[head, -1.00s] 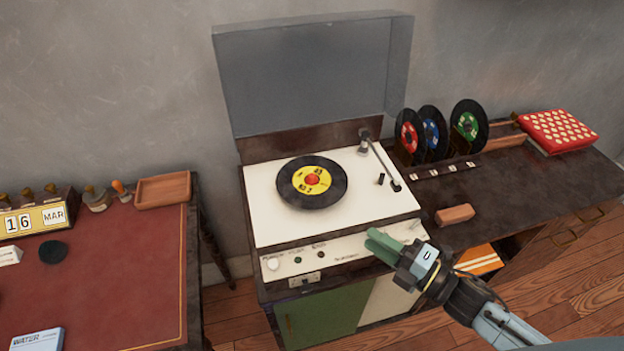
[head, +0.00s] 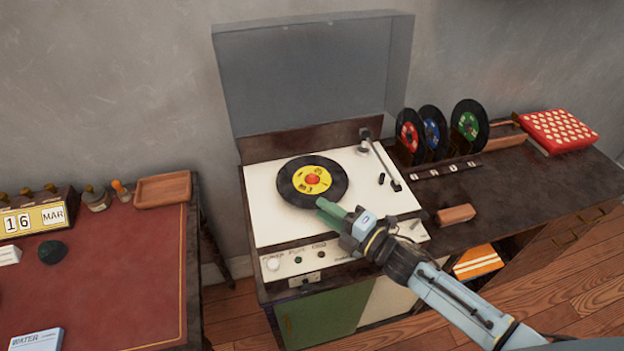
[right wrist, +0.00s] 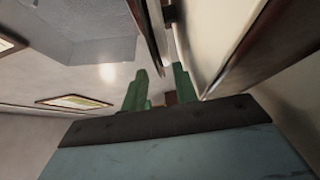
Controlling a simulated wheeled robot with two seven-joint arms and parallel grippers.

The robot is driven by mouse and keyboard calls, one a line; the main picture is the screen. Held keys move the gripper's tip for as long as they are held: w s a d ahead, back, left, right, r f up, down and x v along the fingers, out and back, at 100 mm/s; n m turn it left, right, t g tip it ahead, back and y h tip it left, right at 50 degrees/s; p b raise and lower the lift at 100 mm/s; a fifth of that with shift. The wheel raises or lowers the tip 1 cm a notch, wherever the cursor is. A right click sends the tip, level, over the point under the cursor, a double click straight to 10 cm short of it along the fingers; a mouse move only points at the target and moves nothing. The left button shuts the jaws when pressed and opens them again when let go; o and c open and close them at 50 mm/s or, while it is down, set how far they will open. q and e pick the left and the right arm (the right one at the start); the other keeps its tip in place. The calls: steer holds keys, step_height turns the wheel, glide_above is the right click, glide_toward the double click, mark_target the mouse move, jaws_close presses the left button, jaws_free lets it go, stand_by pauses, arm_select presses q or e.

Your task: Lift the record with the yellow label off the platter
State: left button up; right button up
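The black record with the yellow label (head: 312,163) lies flat on the white-topped record player (head: 268,222); its platter is hidden beneath it. The tonearm (head: 387,168) is to the right, clear of the record. My right gripper (head: 324,205) has its green fingertips at the record's front edge; the head view does not show whether they touch. In the right wrist view, my right gripper (right wrist: 160,88) has its two fingers apart. A thin dark edge runs toward the gap between them, and I cannot tell if it is the record. My left gripper is not in view.
The raised grey lid (head: 312,75) stands behind the player. To the right are several racked records (head: 432,133), a brown block (head: 455,215) and a red patterned box (head: 558,132). A red-topped desk (head: 120,270) stands at the left, across a gap.

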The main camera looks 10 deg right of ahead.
steer(key=shift+c, duration=0.4)
jaws_close()
steer(key=shift+r, duration=0.1)
